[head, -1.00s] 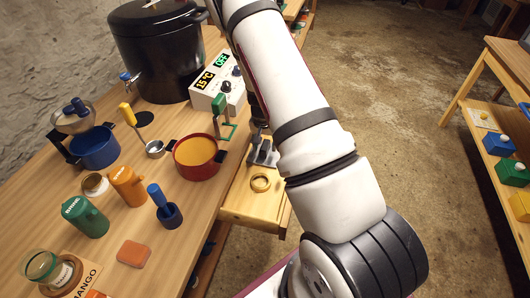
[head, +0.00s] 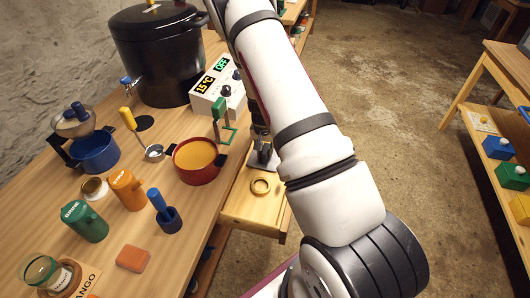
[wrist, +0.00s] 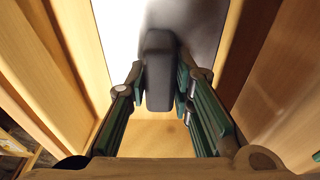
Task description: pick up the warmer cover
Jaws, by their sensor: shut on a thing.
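The warmer cover is a grey plate (wrist: 190,15) with a dark block-like handle (wrist: 160,70), seen in the wrist view. My gripper (wrist: 160,100) has its green-padded fingers on both sides of the handle and is shut on it. In the head view the grey cover (head: 262,158) shows at the open wooden drawer (head: 240,208), just below my gripper and partly hidden by my arm. I cannot tell whether the cover touches the drawer floor.
Close by on the worktop stand a red pot (head: 197,160), a green-handled tool (head: 220,120) and a control box (head: 217,92). Drawer walls (wrist: 70,40) rise close on both sides of my gripper.

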